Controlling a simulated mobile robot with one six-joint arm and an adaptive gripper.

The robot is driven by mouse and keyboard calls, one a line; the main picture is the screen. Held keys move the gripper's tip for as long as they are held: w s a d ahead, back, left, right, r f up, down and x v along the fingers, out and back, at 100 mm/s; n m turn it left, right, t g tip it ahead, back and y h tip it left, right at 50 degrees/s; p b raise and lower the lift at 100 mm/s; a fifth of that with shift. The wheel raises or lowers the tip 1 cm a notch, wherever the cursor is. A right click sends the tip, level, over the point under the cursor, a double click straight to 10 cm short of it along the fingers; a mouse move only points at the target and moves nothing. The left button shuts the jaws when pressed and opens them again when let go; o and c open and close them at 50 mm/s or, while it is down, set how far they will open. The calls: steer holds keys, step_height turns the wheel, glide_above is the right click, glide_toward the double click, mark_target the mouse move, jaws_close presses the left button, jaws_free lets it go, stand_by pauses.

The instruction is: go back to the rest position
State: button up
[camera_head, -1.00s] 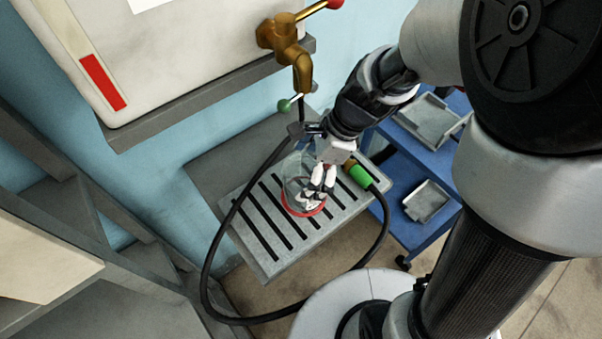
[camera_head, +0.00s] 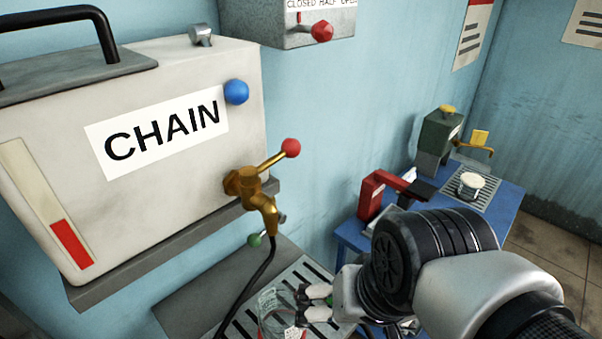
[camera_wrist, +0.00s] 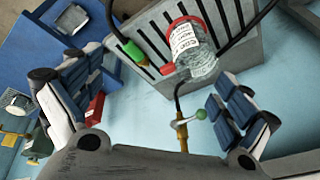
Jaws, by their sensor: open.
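My gripper (camera_head: 316,302) is open and empty, beside the clear jar (camera_head: 270,312) at the bottom of the head view. In the wrist view my gripper (camera_wrist: 150,70) has its two fingers wide apart, with the jar (camera_wrist: 200,65) visible beyond them. The jar has a red rim and a white label and stands on the slotted grate (camera_wrist: 240,15). It appears apart from the fingers. The jar's lower part is cut off in the head view.
The CHAIN tank (camera_head: 150,70) with its brass tap (camera_head: 255,195) stands at the left. A black hose has a green end piece (camera_wrist: 132,52) on the grate. A blue table (camera_head: 505,195) with a green dispenser (camera_head: 438,140) is at the right. A grey valve box (camera_head: 300,25) hangs above.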

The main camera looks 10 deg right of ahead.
steer(key=s+n, duration=0.1)
steer(key=d+r+n, duration=0.1)
steer(key=shift+s+d+n+t+h, duration=0.3)
steer(key=shift+s+h, duration=0.1)
step_height(320, 180, down, 10)
steer(key=b, duration=1)
